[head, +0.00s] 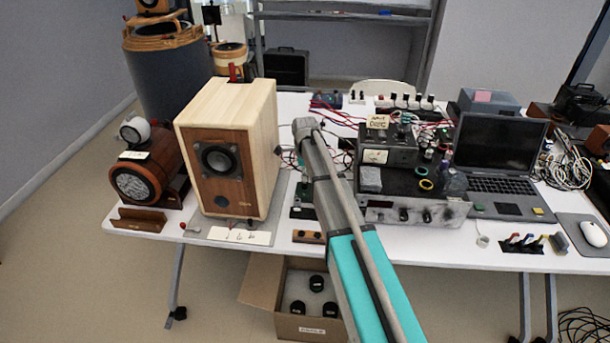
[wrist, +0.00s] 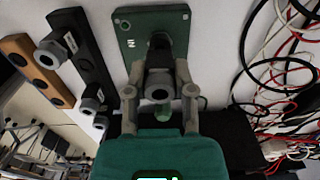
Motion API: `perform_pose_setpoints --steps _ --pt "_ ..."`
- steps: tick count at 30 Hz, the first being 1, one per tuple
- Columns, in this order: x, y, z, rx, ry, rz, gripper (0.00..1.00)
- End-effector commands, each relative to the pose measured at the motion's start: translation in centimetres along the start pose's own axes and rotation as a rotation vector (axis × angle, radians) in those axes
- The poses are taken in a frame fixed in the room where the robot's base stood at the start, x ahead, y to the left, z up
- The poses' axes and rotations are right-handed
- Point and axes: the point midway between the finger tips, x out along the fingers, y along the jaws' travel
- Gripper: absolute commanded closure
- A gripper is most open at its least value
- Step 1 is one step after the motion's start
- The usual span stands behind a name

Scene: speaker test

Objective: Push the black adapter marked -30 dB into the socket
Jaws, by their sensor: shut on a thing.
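In the wrist view my gripper (wrist: 160,94) is shut on a dark adapter (wrist: 158,84) with a grey ring-shaped end facing the camera. No marking can be read on it. Its far end overlaps a dark green panel (wrist: 130,50), which has a round hole near its upper left corner. The adapter hides the panel's middle, so I cannot tell whether it touches or enters a socket there. In the head view my arm covers the gripper and the adapter.
Red and black cables (wrist: 285,70) tangle at right. A wooden speaker (head: 229,150) stands left of my arm.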

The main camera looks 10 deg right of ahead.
Motion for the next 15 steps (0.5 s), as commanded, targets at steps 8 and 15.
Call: perform_pose_setpoints --steps 8,15 --pt "0.12 0.0 0.0 0.0 0.0 0.0 1.0" --pt "0.43 0.0 0.0 0.0 0.0 0.0 1.0"
